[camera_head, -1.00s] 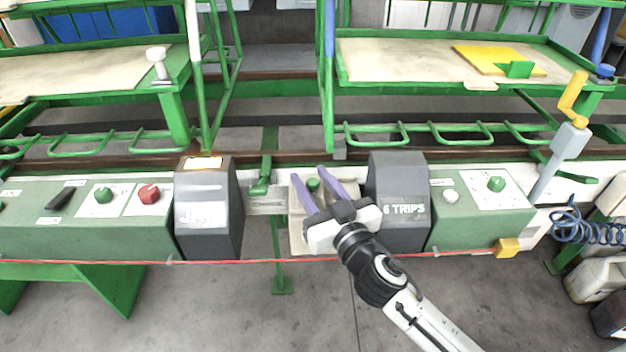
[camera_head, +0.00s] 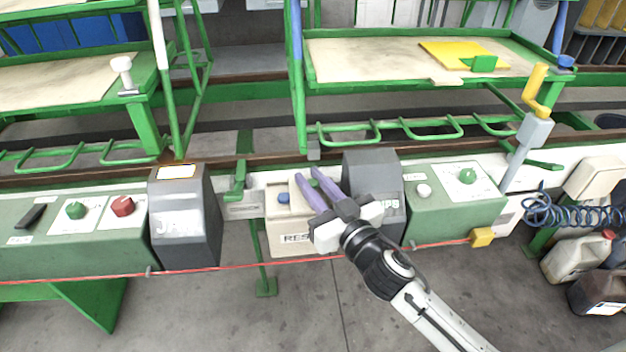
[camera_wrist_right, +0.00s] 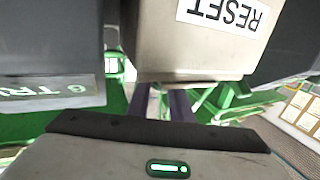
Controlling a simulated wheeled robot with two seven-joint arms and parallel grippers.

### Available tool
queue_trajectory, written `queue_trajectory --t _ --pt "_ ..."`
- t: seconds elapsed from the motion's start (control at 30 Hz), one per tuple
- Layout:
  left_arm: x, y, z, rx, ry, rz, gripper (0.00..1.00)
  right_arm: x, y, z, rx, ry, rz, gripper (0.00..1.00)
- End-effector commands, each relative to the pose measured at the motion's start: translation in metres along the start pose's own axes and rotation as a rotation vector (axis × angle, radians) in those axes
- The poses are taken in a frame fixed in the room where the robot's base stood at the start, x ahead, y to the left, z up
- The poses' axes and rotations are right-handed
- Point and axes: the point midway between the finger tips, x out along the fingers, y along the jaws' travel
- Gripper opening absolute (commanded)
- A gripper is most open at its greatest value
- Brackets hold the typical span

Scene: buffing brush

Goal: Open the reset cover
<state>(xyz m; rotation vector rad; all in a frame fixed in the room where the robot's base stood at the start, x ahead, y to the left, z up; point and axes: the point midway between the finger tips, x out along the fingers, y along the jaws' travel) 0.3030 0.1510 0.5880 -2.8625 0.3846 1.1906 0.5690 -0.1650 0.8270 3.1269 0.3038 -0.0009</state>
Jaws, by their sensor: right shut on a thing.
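The beige reset box with its cover (camera_head: 284,237) stands between two dark grey housings on the machine front. Part of its RESET label shows at the lower front, and a small blue knob shows on its top left. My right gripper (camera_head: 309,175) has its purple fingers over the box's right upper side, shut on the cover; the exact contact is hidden. In the right wrist view the beige box (camera_wrist_right: 180,50) carries the RESET label upside down, and the purple fingers (camera_wrist_right: 180,105) show partly behind its edge. My left gripper is not in view.
Dark grey housings stand left (camera_head: 185,220) and right (camera_head: 373,170) of the box, close to the gripper. A red cord (camera_head: 235,266) runs along the front below. Green panels with knobs lie further out. The floor in front is clear.

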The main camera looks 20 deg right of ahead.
Motion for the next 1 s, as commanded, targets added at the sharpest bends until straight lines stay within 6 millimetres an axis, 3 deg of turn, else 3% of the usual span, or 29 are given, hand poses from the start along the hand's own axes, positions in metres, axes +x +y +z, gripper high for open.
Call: queue_trajectory --t 0.17,0.2,0.27,0.67,1.0 --pt "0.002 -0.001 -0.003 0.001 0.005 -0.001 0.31 0.0 -0.001 -0.001 0.0 0.002 -0.002 0.0" --pt "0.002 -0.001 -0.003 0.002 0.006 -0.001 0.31 0.0 -0.001 -0.001 0.0 0.002 -0.001 0.26" --pt "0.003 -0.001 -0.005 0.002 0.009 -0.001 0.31 0.0 0.0 -0.001 0.0 0.002 0.0 0.36" --pt "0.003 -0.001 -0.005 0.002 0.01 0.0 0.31 -0.007 0.0 0.001 0.001 0.0 0.001 0.37" --pt "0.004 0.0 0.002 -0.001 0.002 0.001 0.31 -0.067 0.0 0.002 0.003 -0.002 0.001 0.37"
